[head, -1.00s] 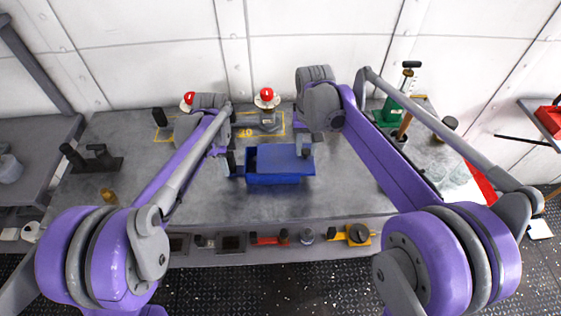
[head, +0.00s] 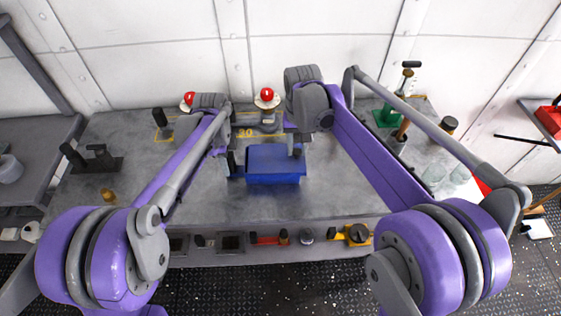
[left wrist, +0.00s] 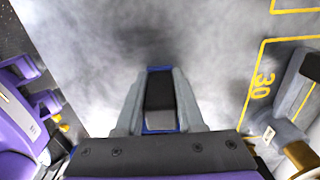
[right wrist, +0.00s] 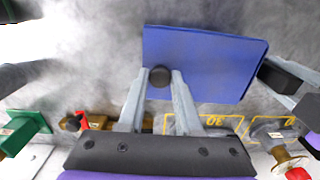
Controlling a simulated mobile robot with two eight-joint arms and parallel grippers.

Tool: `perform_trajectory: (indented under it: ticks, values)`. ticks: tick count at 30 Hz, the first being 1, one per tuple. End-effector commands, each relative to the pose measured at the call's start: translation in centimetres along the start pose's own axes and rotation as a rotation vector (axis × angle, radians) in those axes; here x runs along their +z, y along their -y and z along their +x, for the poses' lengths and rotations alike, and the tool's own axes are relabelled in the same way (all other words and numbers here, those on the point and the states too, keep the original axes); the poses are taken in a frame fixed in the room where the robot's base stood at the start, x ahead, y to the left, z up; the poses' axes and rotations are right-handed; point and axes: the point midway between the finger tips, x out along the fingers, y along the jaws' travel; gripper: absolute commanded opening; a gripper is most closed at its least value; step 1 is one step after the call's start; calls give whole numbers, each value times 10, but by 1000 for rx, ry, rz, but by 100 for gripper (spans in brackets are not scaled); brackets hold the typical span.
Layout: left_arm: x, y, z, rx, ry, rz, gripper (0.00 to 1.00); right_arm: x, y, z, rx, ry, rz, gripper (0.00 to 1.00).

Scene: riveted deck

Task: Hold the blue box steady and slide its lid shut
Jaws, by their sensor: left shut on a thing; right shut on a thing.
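The blue box (head: 272,180) stands on the grey deck table. Its flat blue lid (head: 268,156) covers the top, with no dark gap seen from above. My left gripper (head: 235,165) is at the box's left side, shut on a part there; the left wrist view shows a dark block with blue edges between the fingers (left wrist: 159,95). My right gripper (head: 296,148) is over the lid's right part. In the right wrist view its fingers (right wrist: 160,80) are shut on a small dark round knob (right wrist: 160,76) on the lid (right wrist: 200,62). The box interior is hidden.
Red-topped items (head: 267,97) stand behind the box near yellow floor markings (head: 246,133). A green-based tool (head: 388,115) and clear glasses (head: 435,176) are to the right. A dark bracket (head: 95,158) lies left. Tools line the front ledge (head: 330,240). The deck before the box is clear.

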Motion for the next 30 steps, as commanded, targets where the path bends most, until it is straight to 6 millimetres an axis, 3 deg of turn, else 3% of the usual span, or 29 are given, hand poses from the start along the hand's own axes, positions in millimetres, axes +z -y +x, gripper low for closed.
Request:
perform_trajectory:
  ticks: [11,12,17,26,30]
  values:
    - [-1,0,0,0,-3,1,0,0,11,0,-2,0,-3,0]
    - [-1,0,0,0,-3,1,0,0,11,0,-2,0,-2,39]
    - [-1,0,0,0,-2,1,0,0,10,0,-1,0,-1,68]
    - [-1,0,0,0,-2,0,0,0,10,-1,-1,0,-1,68]
    - [0,0,0,0,-1,0,0,0,10,-12,-1,0,-1,68]
